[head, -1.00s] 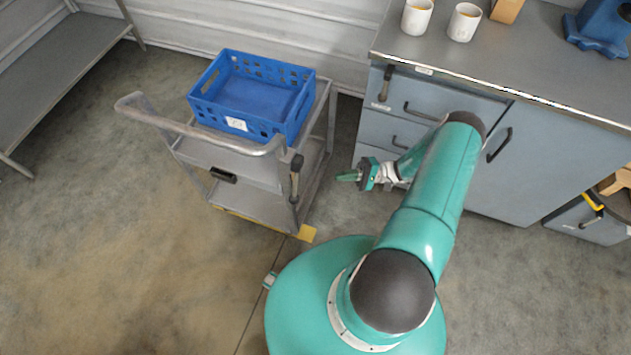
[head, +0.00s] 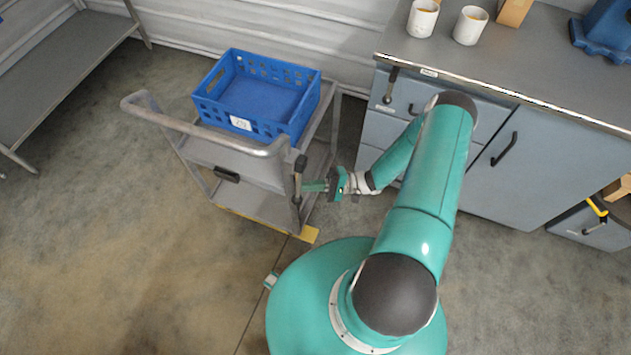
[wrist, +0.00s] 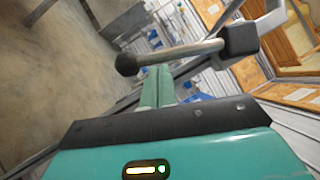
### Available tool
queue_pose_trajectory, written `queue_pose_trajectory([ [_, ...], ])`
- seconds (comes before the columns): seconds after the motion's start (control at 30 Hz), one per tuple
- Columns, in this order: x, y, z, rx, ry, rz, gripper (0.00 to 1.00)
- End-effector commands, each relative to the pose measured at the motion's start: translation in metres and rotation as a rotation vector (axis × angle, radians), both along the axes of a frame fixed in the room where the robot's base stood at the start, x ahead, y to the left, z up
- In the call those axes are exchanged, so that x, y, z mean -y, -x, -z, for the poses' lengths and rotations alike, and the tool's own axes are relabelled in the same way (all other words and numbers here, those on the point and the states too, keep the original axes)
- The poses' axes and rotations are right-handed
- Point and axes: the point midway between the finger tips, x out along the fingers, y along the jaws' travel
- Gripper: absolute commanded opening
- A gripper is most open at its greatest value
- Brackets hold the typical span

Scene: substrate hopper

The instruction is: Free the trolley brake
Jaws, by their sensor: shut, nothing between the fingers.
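The grey trolley (head: 262,205) stands left of my arm, with a blue crate (head: 250,122) on its top shelf. The brake lever (head: 297,182) hangs down at the right end of its handle, below a dark pivot block. In the wrist view the brake lever (wrist: 180,53) is a metal rod with a black ball knob, joined to the black block. My gripper (head: 306,186) is shut and empty beside the lever, on its right side. Its green fingertips (wrist: 158,72) lie close to the rod near the knob; I cannot tell if they touch.
A grey-blue cabinet (head: 490,150) with drawers and a worktop stands at the right, with two white cups (head: 422,18) on top. A grey shelf (head: 60,85) is at the far left. The floor (head: 110,260) left of the trolley is clear.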

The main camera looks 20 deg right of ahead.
Motion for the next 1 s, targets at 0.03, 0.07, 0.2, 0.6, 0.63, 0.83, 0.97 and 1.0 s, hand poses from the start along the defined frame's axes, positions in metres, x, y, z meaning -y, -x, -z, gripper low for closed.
queue_pose_trajectory([
  [0.03, -0.0001, 0.0001, 0.0000, 0.000, 0.000, 0.000, 0.00],
  [0.07, 0.0000, 0.0001, 0.0000, 0.000, 0.000, 0.000, 0.00],
  [0.2, 0.0001, -0.0001, 0.0000, 0.000, 0.000, 0.000, 0.00],
  [0.6, -0.0036, 0.0038, -0.0001, -0.036, -0.036, 0.000, 0.00],
  [0.63, -0.0038, 0.0040, -0.0002, -0.037, -0.038, 0.000, 0.00],
  [0.83, -0.0062, 0.0063, -0.0003, -0.057, -0.057, -0.001, 0.00],
  [0.97, -0.0086, 0.0088, -0.0005, -0.078, -0.080, -0.001, 0.00],
  [1.0, -0.0096, 0.0098, -0.0008, -0.087, -0.089, -0.001, 0.00],
])
